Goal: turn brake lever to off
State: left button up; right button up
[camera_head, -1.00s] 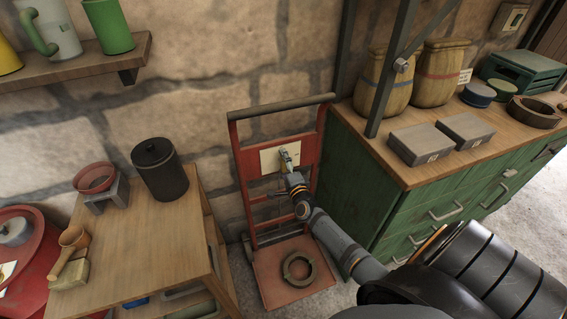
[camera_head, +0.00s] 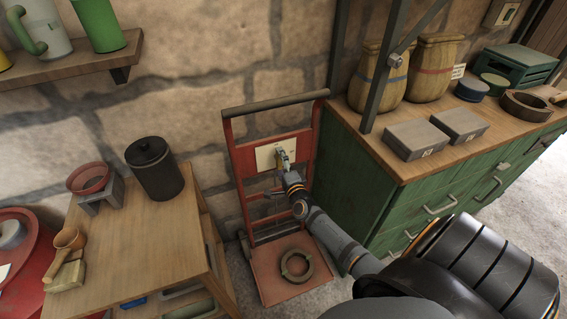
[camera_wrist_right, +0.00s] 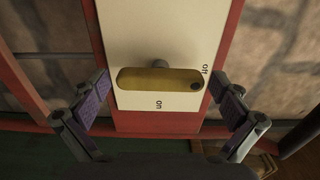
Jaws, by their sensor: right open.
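The brake lever (camera_wrist_right: 155,79) is a brass-coloured bar on a cream plate (camera_wrist_right: 180,32) fixed to a red frame. In the right wrist view it lies crosswise, with a dark spot at its right end close to the "off" mark. The "on" mark is below its middle. My right gripper (camera_wrist_right: 161,82) is open, one finger on each side of the bar, with gaps at both ends. In the head view the right gripper (camera_head: 284,168) is in front of the cream plate (camera_head: 265,155) and partly hides it and the lever. My left gripper is not in view.
The red hand-truck-like frame (camera_head: 237,160) leans near the stone wall, with a ring (camera_head: 297,265) on its foot plate. A green cabinet (camera_head: 345,165) stands close on the right, a wooden table (camera_head: 130,245) on the left with a dark canister (camera_head: 155,170).

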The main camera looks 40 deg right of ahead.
jog(key=v, duration=1.1)
jog(key=shift+s, duration=0.15)
jog(key=shift+f, duration=0.15)
